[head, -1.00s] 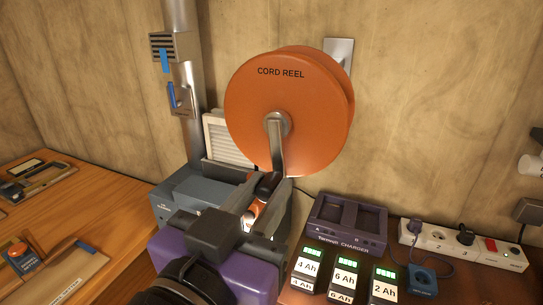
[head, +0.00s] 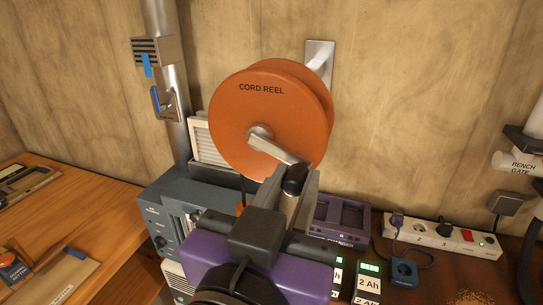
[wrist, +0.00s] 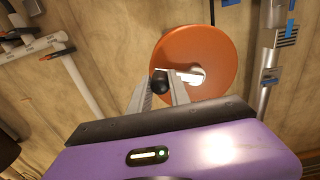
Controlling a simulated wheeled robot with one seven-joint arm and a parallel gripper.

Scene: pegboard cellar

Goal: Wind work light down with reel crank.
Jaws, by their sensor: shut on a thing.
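The orange cord reel (head: 250,110) is mounted on the wall; it also shows in the wrist view (wrist: 213,45). Its metal crank arm (head: 277,146) points down and right from the hub. My gripper (head: 293,187) is shut on the crank's dark knob (head: 294,176). In the wrist view, the knob (wrist: 159,82) sits between the two fingers of my gripper (wrist: 158,92). A dark cord hangs below the reel to a small orange thing (head: 242,208), mostly hidden behind my gripper. I cannot tell whether this is the work light.
A blue-grey box (head: 165,215) stands below left of the reel, by a metal pipe (head: 172,80). A purple charger (head: 342,218), battery packs (head: 368,282) and a white power strip (head: 440,238) lie on the bench to the right. A wooden bench (head: 90,215) is at left.

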